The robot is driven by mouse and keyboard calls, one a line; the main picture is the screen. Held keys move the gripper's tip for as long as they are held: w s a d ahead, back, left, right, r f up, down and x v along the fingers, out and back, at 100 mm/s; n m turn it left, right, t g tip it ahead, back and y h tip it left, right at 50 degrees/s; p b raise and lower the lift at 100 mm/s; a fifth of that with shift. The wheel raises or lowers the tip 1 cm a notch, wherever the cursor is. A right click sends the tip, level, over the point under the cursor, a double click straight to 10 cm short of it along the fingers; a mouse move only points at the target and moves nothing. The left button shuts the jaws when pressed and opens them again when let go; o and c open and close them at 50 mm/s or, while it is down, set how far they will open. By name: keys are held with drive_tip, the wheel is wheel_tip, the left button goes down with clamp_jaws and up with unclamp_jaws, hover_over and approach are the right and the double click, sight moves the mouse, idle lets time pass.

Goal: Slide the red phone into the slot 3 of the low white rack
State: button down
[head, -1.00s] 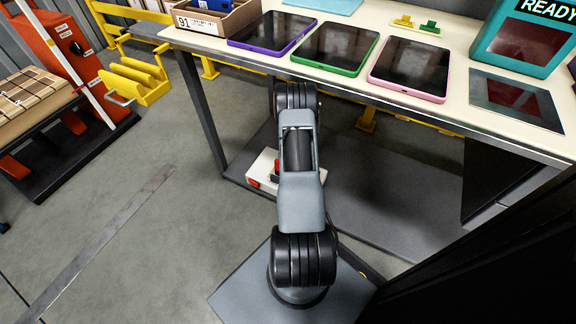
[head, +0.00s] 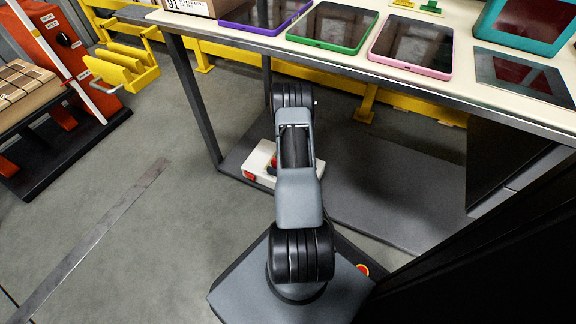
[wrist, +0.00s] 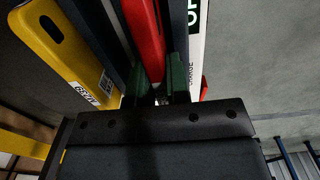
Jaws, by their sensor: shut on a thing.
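In the wrist view my gripper (wrist: 155,88), with green fingers, is shut on the red phone (wrist: 145,35), which shows edge-on and points away from the camera. Dark blue slabs stand close on both sides of the phone, and a yellow slab with a white label (wrist: 55,40) is further left. A white panel with a dark display and lettering (wrist: 197,60) stands at the right. In the head view a low white unit with red parts (head: 259,157), perhaps the rack, sits under the table, partly hidden by my arm. My gripper is hidden there. I cannot tell the slot numbers.
The cream table (head: 205,24) above carries a purple-edged tablet (head: 262,14), a green-edged one (head: 332,27) and a pink-edged one (head: 412,45). A yellow rack (head: 122,68) and an orange cabinet (head: 50,45) stand at the left.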

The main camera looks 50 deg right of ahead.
drive_tip(key=shift+f, duration=0.3)
drive_tip(key=c, duration=1)
unclamp_jaws()
wheel_tip(320, 180, up, 12)
drive_tip(key=p, duration=0.5)
